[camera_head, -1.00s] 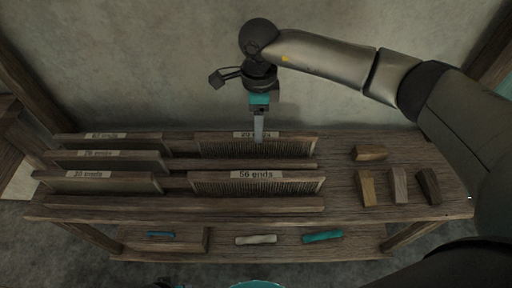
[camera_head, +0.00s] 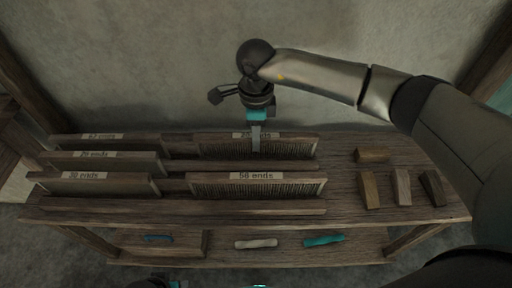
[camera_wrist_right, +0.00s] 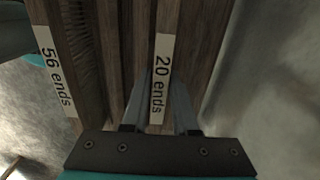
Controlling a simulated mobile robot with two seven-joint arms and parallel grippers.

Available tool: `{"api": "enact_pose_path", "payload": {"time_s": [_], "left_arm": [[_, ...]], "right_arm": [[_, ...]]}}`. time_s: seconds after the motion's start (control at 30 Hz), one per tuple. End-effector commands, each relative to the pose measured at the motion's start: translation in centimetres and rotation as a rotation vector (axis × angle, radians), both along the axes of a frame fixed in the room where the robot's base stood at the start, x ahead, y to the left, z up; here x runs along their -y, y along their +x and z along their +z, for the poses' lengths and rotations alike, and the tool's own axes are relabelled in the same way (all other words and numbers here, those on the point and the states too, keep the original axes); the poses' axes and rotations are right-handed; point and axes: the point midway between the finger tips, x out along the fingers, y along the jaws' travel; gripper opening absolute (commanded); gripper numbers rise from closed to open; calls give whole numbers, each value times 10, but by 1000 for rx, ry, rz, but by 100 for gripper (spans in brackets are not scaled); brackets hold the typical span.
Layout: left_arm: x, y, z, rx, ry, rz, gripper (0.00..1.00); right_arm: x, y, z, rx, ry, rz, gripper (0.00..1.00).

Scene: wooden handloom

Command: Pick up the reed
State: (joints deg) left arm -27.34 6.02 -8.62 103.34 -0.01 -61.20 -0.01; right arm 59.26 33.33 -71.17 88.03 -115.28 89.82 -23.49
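Several reeds stand in slots on a wooden shelf, with paper labels on their top bars. The back right reed (camera_head: 290,143), labelled "20 ends" in the right wrist view (camera_wrist_right: 160,80), stands upright in its slot. My right gripper (camera_head: 256,145) points down at this reed. In the right wrist view its two fingers (camera_wrist_right: 163,105) are apart, one on each side of the top bar. I see no clear grip on the bar. A dark and teal part at the bottom edge (camera_head: 172,284) seems to be of my left gripper; its fingers are hidden.
The "56 ends" reed (camera_head: 256,186) stands just in front. Several labelled reeds stand at the left, such as "30 ends" (camera_head: 95,184). Wooden blocks (camera_head: 370,190) lie at the right. The lower shelf (camera_head: 290,257) holds blue, pale and teal pieces. A wall (camera_head: 150,60) rises behind.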

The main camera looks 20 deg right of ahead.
Motion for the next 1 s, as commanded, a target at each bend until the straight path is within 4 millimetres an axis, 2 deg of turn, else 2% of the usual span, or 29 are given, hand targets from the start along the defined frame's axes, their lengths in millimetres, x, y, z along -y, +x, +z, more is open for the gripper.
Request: {"api": "enact_pose_path", "payload": {"time_s": [0.03,0.2,0.23,1.0], "left_arm": [[0,0,0,-1,0,0,57],[0,0,0,-1,0,0,57],[0,0,0,-1,0,0,57],[0,0,1,2,0,0,57]], "right_arm": [[0,0,0,0,0,0,20],[0,0,0,0,0,0,1],[0,0,0,0,0,0,0],[0,1,5,2,0,-1,0]]}}
